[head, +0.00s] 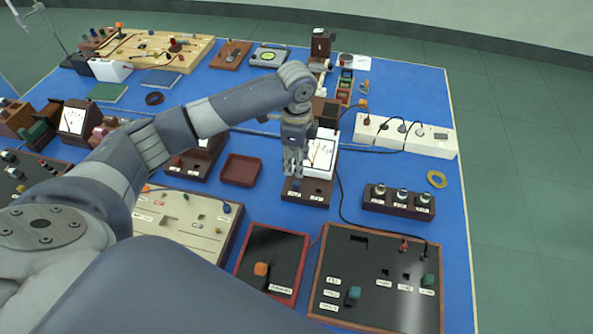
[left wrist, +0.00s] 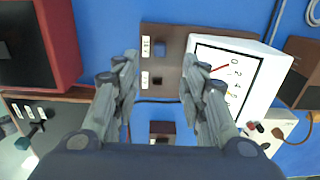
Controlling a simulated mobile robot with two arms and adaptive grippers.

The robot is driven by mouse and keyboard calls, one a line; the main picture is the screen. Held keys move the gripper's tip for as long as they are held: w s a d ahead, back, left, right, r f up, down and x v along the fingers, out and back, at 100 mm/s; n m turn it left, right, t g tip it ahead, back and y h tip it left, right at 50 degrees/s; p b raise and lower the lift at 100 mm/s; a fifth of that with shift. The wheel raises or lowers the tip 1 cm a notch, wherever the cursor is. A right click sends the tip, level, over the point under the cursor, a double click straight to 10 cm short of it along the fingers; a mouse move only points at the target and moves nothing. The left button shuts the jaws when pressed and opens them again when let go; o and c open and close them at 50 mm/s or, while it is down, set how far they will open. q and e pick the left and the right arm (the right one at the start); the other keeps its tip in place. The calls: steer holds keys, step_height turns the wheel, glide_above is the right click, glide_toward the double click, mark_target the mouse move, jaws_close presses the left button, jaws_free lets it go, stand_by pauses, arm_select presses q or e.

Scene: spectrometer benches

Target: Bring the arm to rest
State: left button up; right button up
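My left arm (head: 165,135) reaches in from the left and stretches out over the blue bench. My left gripper (head: 293,168) points down above the brown base of a white-faced meter (head: 320,155). In the left wrist view the two fingers (left wrist: 160,95) stand apart with nothing between them. The meter's dial (left wrist: 225,78) shows beside the right finger, with a red needle. Its brown base (left wrist: 168,70) with small switches lies beneath the gap between the fingers. I cannot tell the exact height over it. My right gripper is not in view.
A red-framed black box (head: 272,240) and a larger black panel (head: 380,262) stand nearer. A white power strip (head: 430,140) with cables and a three-knob box (head: 398,201) lie to the right. A small brown tray (head: 240,170) is left of the gripper. The bench is crowded.

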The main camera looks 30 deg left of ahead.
arm_select(q)
steer(key=shift+r, duration=1.45)
